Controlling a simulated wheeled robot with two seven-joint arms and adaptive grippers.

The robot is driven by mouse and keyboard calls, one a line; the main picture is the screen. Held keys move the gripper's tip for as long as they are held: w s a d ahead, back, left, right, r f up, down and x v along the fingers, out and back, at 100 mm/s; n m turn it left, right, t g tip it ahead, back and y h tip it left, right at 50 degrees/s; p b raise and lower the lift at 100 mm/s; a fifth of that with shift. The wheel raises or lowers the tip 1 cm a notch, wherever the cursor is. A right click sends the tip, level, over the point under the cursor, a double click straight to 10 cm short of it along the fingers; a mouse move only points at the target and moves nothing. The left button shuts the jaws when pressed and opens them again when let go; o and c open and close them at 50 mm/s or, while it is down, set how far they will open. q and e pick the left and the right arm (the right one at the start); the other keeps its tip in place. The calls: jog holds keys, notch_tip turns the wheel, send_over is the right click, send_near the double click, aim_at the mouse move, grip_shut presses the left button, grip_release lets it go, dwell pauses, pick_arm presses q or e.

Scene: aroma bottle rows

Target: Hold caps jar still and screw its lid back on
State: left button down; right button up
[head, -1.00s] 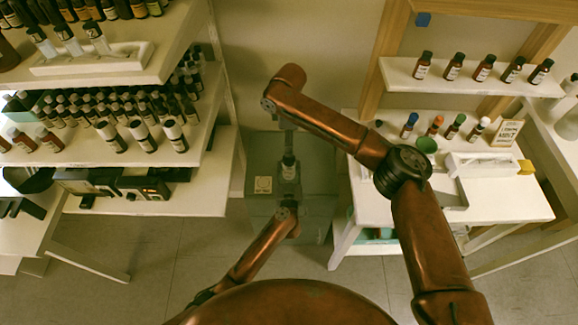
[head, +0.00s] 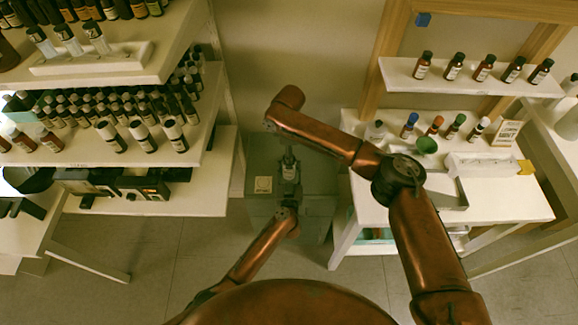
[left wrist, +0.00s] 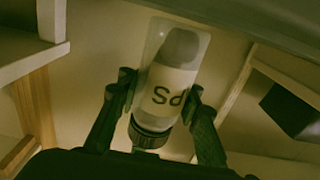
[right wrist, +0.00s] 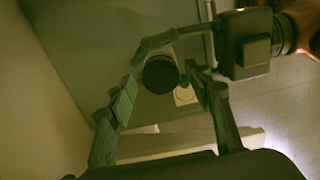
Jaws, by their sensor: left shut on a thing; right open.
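The caps jar (head: 289,171) is small and clear, with a pale label, and is held over the low grey cabinet in the head view. My left gripper (left wrist: 160,92) is shut on its sides; the jar appears upside down in the left wrist view (left wrist: 174,80). The dark ribbed lid (left wrist: 149,133) sits at the jar's mouth; whether it is screwed tight cannot be told. In the right wrist view the round lid (right wrist: 160,74) lies between the spread fingers of my right gripper (right wrist: 163,82), which is open, above the jar.
A small square pale card (head: 263,184) lies on the grey cabinet (head: 318,206) beside the jar. Bottle shelves (head: 150,62) stand at the left. A white table (head: 500,205) with bottles, a green bowl (head: 427,145) and a tray stands at the right.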

jog(key=shift+f, duration=0.35)
jog(key=shift+c, duration=0.2)
jog(key=c, duration=1.2)
jog(key=o, duration=1.4)
notch_tip(320, 180, up, 12)
